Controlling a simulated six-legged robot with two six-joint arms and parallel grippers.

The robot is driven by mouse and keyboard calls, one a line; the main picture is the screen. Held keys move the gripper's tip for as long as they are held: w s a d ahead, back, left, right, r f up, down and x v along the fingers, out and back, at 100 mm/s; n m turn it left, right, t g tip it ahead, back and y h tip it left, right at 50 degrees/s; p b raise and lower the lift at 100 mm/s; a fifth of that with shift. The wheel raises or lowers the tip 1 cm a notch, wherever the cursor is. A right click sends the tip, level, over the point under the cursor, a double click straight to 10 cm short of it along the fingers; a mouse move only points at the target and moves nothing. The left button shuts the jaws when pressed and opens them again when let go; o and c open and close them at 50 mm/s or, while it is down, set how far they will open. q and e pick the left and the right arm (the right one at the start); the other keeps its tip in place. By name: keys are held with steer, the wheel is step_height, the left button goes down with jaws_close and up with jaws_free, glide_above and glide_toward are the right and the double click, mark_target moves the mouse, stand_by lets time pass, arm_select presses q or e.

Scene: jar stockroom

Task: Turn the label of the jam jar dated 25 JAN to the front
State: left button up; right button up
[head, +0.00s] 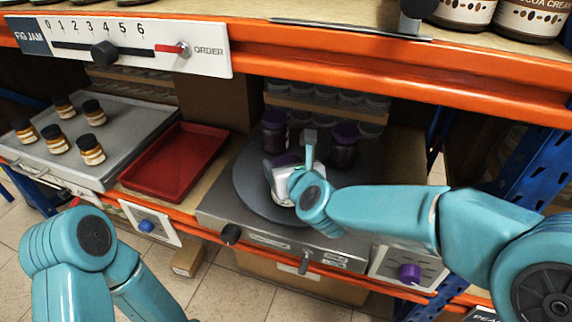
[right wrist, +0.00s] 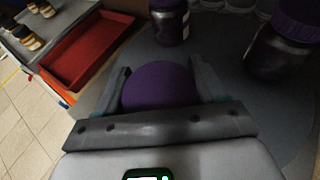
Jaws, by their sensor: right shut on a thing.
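My right gripper (head: 292,170) is shut on a jar with a purple lid (right wrist: 160,86); in the right wrist view its fingers (right wrist: 160,92) stand either side of the lid. The jar is on or just above the grey round plate (head: 250,188). Two more dark jars with purple lids stand behind on the plate, a left one (head: 274,133) and a right one (head: 343,150). The right wrist view also shows them, one at the top (right wrist: 170,22) and one at the right (right wrist: 278,58). I cannot read any date. Of my left arm only upper links show.
A red tray (head: 176,160) lies left of the plate, empty. Further left, a grey tray (head: 125,120) holds several small jars with dark lids. An orange shelf beam (head: 400,82) runs above my right arm. Clear jars stand behind the plate.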

steer(key=o, duration=1.8)
steer(key=shift+o, duration=0.2)
steer(key=shift+f, duration=0.15)
steer(key=shift+s, duration=0.15)
steer(key=p+v, duration=0.3)
steer(key=v, duration=1.3)
